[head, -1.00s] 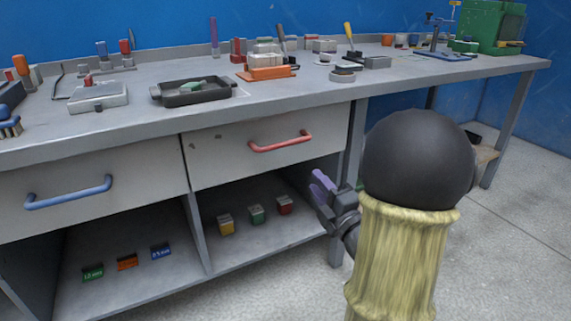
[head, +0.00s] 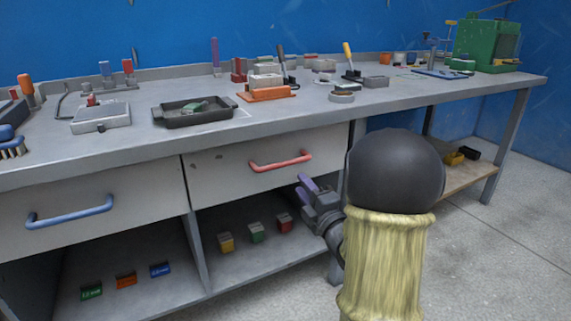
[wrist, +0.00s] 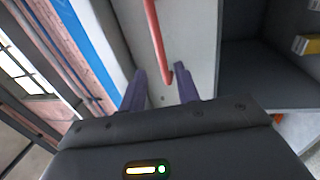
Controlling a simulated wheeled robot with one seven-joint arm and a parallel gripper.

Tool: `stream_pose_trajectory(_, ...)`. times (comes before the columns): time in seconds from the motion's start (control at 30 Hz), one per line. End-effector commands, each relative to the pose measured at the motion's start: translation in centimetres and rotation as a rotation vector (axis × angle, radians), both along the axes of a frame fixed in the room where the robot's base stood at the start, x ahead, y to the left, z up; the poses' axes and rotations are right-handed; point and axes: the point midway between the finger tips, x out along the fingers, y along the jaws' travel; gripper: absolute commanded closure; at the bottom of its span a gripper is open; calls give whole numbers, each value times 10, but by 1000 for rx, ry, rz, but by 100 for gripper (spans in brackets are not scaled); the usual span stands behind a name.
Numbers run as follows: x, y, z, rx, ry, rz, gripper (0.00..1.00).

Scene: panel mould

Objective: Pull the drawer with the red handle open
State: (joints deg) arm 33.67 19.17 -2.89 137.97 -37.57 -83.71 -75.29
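The drawer with the red handle (head: 280,161) is the right of two grey-white drawers under the bench top. Its front (head: 222,175) looks shut. My gripper (head: 306,187) has purple fingers and is just below the right end of the red handle in the head view. In the wrist view my gripper (wrist: 158,88) is open, its two fingers apart. The red handle (wrist: 157,42) runs down from the top of that view, and its near end shows between and just beyond the fingertips. I cannot tell whether a finger touches it.
The left drawer has a blue handle (head: 70,211). The bench top (head: 330,109) overhangs above and carries a black tray (head: 193,118) and several tools. Below is an open shelf (head: 240,258) with small coloured blocks. Bare floor (head: 480,250) lies to the right.

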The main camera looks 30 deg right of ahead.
Motion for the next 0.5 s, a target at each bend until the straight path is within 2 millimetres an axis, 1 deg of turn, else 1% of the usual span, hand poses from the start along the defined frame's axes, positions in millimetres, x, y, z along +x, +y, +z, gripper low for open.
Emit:
stream_pose_trajectory(0.03, 10, 1, 0, -1, -3, 3, 68)
stream_pose_trajectory(0.1, 22, 2, 3, 0, -3, 2, 68)
stream_pose_trajectory(0.4, 73, 3, 13, 0, -3, 2, 68)
stream_pose_trajectory(0.5, 88, 3, 15, 0, -2, 0, 68)
